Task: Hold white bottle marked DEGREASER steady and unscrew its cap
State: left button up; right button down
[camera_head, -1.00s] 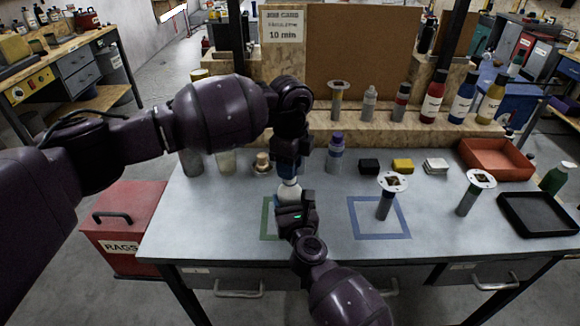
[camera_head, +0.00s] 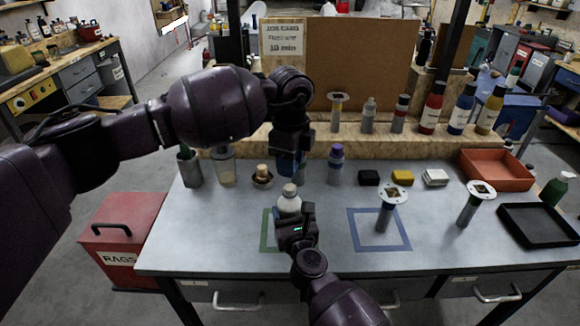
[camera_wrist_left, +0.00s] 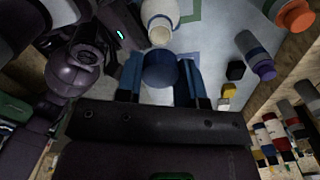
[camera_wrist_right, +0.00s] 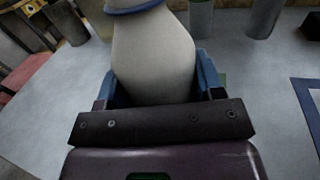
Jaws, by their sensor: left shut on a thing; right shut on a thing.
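The white bottle (camera_head: 289,205) stands upright at the green square on the bench, its pale neck bare. It also shows in the right wrist view (camera_wrist_right: 153,55), and the left wrist view shows its open neck (camera_wrist_left: 161,34). No lettering is readable on it. My right gripper (camera_head: 296,226) is shut around the bottle's body from the front; its fingers (camera_wrist_right: 155,85) flank the bottle. My left gripper (camera_head: 290,168) is above the neck, shut on a dark blue cap (camera_wrist_left: 160,69). The cap is apart from the neck.
A purple-capped bottle (camera_head: 336,165) stands just right of my left gripper. A red tray (camera_head: 495,172) and black tray (camera_head: 540,225) lie at right.

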jog(key=shift+c, duration=0.8)
grip_release()
